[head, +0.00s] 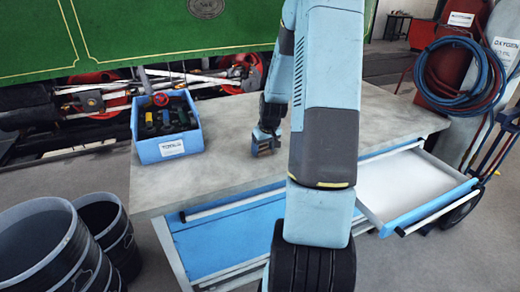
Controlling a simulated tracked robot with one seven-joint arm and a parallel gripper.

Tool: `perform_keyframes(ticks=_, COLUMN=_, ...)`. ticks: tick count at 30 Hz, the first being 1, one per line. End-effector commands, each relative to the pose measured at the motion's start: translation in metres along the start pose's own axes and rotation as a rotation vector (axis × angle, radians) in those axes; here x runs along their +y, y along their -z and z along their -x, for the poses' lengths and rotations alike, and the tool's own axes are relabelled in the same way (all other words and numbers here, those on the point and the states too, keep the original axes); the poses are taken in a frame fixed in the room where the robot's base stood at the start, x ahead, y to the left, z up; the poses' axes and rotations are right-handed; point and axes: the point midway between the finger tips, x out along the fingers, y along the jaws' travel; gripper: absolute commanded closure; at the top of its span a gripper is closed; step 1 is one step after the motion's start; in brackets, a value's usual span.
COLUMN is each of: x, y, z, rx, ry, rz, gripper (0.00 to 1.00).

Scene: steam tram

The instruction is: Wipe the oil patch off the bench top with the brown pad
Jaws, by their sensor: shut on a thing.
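My gripper (265,143) is low over the bench top (215,165), near its middle and to the left of my raised forearm. It is shut on the brown pad, of which only a small brownish part shows between the fingers. I cannot tell whether the pad touches the bench top. I cannot make out the oil patch on the grey, mottled surface. My arm hides a wide strip of the bench to the right of the gripper.
A blue tool bin (166,148) stands on the bench's back left. An open drawer (410,185) juts out at the front right. Dark buckets (45,250) stand at the lower left. Gas cylinders with hoses (440,85) stand at the right. A green tram (120,35) is behind.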

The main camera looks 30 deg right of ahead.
Motion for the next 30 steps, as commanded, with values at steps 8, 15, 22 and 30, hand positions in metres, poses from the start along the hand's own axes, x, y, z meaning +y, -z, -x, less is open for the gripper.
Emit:
perform_keyframes(ticks=8, x=0.010, y=-0.001, z=0.000, rx=0.000, ry=0.000, rz=-0.002, gripper=0.55)
perform_keyframes(ticks=15, x=0.027, y=-0.003, z=-0.002, rx=0.000, ry=0.000, rz=-0.001, gripper=0.55)
perform_keyframes(ticks=22, x=0.036, y=-0.004, z=-0.002, rx=-0.001, ry=0.001, rz=-0.001, gripper=0.55)
perform_keyframes(ticks=30, x=0.051, y=-0.005, z=-0.001, rx=0.000, ry=0.000, rz=-0.002, gripper=0.55)
